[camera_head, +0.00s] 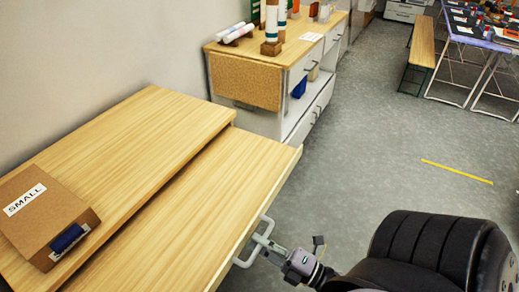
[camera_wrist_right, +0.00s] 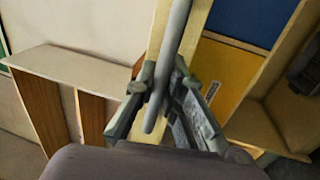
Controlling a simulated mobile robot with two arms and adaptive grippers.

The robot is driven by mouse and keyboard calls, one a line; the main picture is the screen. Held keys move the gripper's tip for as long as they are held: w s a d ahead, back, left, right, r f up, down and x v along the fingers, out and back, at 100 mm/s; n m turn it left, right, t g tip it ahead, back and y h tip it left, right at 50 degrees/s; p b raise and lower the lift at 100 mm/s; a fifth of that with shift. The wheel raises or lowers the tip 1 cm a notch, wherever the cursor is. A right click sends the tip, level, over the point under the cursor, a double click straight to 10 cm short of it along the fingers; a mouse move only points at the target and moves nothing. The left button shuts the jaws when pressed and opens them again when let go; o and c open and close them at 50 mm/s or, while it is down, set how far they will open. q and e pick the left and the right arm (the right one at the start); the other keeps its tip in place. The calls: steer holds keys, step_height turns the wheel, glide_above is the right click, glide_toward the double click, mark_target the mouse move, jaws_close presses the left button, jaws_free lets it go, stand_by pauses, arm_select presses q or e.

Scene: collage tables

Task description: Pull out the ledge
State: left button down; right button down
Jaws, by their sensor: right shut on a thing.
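The ledge (camera_head: 205,205) is a light wood board that sticks out from under the tabletop (camera_head: 125,130) on its right side. A pale handle (camera_head: 247,243) is fixed to the ledge's right edge. My right gripper (camera_head: 272,247) is at this handle, its fingers closed around the bar. In the right wrist view the grey handle bar (camera_wrist_right: 175,50) runs between the two fingers of my right gripper (camera_wrist_right: 160,90). My left gripper is not in view.
A brown box labelled SMALL (camera_head: 45,215) lies on the tabletop at the left. A cabinet with a wooden top (camera_head: 290,55) stands behind. A bench (camera_head: 423,50) and a table (camera_head: 470,40) are far right. Grey floor (camera_head: 390,150) is open to the right.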

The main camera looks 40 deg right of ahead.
steer(key=c, duration=1.7)
jaws_free()
steer(key=shift+o, duration=0.2)
steer(key=v, duration=1.2)
